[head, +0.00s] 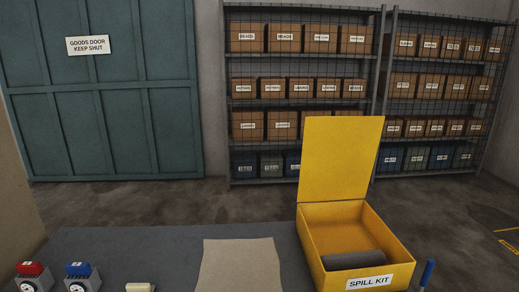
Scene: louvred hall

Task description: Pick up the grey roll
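The grey roll (353,260) lies on its side inside the yellow spill kit box (311,251), near the front wall. Its lower part is hidden behind that wall. The box has its lid (341,158) standing open and upright at the back. A white label (369,282) on the front reads SPILL KIT. The box stands on the grey table at the right. Neither of my grippers shows in the head view.
A tan sheet (240,266) lies on the grey table (150,244) left of the box. Red (31,268) and blue (77,269) items on grey blocks stand at the front left, near a cream piece (139,287). A blue-handled item (427,274) is right of the box. Shelves (300,100) stand behind.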

